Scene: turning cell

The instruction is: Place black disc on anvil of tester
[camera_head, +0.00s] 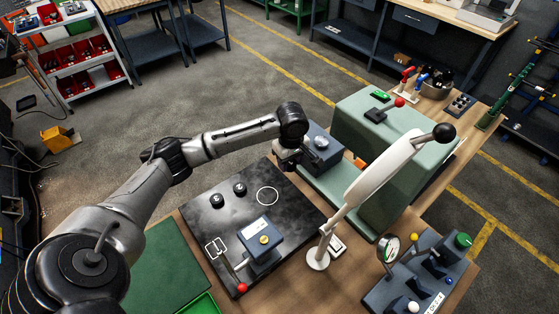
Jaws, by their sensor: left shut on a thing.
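My left gripper (288,160) hangs above the far edge of the black plate (290,207), beside a blue-grey block with a silver round top (321,143). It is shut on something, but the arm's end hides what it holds. Two small dark round pieces (217,200) stand on the black plate; I cannot tell whether either is a black disc. The pale green machine (367,130) with a red-knobbed lever may be the tester; I cannot make out its anvil. My right gripper is not in view.
A white stand with a black ball (350,205) rises in front of the machine. A blue-grey fixture with a red-ended lever (262,246) sits on the plate near an empty white circle outline. A gauge and knob panel (427,270) lies at the right. A green mat (165,270) is at the left.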

